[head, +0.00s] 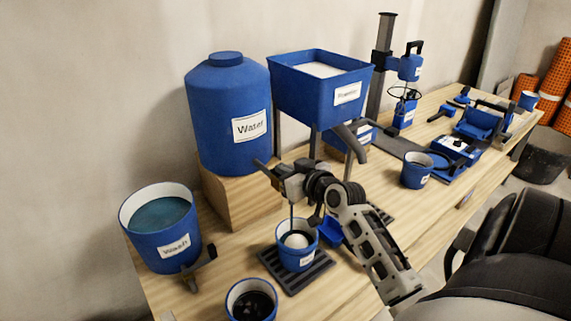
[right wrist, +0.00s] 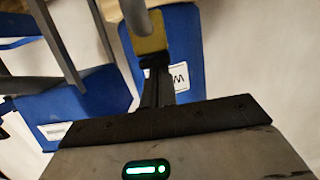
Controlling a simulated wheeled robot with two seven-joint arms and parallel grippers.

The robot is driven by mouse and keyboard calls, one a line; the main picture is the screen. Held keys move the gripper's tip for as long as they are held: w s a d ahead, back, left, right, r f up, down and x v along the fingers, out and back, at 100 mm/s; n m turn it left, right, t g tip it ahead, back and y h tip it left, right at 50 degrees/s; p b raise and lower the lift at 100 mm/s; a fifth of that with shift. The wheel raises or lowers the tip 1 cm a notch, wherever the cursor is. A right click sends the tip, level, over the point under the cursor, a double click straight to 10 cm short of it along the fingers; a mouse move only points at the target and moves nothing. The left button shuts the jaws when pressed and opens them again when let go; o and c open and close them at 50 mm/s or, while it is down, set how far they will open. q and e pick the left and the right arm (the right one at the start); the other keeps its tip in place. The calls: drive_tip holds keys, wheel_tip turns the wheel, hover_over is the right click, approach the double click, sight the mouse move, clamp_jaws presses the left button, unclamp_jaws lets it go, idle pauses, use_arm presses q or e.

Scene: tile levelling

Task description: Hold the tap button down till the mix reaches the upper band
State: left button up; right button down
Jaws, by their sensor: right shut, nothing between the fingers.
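The blue water tank (head: 228,115) stands on a wooden block at the back left, with its label facing me. My right gripper (head: 262,166) is shut and empty, just in front of the tank's lower right side. In the right wrist view its closed fingers (right wrist: 155,65) reach a yellowish part (right wrist: 150,40) below a grey pipe (right wrist: 137,14); whether they press it cannot be told. The blue mix bucket (head: 297,258) stands on a dark slatted mat, with white material inside. A thin line runs down towards it from near the gripper. Its level bands are not readable. My left gripper is out of view.
A wash bucket (head: 160,250) holds dark water at the left. A dark-filled bucket (head: 251,302) stands at the front. The powder hopper (head: 318,95) stands on legs right of the tank. Another blue bucket (head: 416,172) and tools occupy the bench's right side.

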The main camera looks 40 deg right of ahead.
drive_tip(key=shift+s+a+f, duration=0.1)
drive_tip(key=shift+f, duration=0.25)
